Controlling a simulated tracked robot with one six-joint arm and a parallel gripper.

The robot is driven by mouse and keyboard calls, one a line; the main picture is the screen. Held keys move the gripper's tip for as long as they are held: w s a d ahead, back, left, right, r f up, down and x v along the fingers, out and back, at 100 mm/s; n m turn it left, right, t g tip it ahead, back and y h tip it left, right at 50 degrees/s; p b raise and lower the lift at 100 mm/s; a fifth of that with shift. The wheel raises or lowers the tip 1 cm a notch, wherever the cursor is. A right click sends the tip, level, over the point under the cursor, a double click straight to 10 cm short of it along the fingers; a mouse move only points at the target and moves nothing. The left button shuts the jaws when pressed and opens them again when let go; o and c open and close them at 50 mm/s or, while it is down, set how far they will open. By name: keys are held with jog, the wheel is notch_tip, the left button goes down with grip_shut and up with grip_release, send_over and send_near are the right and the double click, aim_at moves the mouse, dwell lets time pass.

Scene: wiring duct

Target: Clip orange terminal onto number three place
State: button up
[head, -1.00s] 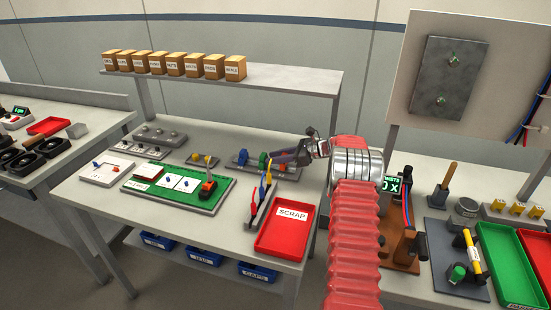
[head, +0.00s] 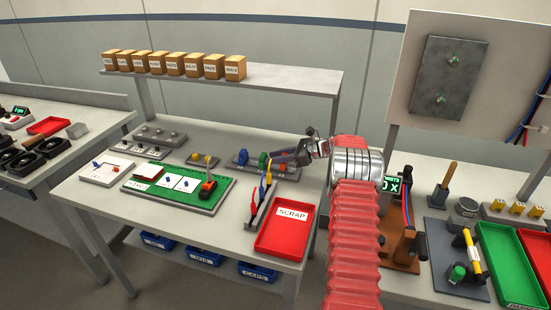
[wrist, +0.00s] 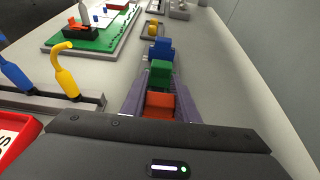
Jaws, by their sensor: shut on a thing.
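My gripper (wrist: 160,88) has its purple fingers on both sides of an orange-red terminal (wrist: 160,106) and is shut on it. Just beyond the orange terminal in the wrist view stand a green terminal (wrist: 160,72) and a blue terminal (wrist: 161,48), in one line with it. In the head view the blue terminal (head: 242,157) and green terminal (head: 263,160) stand on a grey base (head: 254,169), and my gripper (head: 277,160) is at its right end. I cannot tell whether the orange terminal touches the base. No place number is readable.
A rack with blue, yellow and red hooked tools (head: 259,206) stands in front of my gripper, beside the red scrap tray (head: 284,237). A green board (head: 150,193) lies to the left. A shelf with several boxes (head: 190,65) runs above the back of the table.

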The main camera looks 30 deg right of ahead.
jog(key=shift+f, duration=0.8)
jog(key=o, duration=1.1)
jog(key=v, duration=1.3)
jog(key=shift+s+d, duration=0.25)
jog(key=shift+s, duration=0.05)
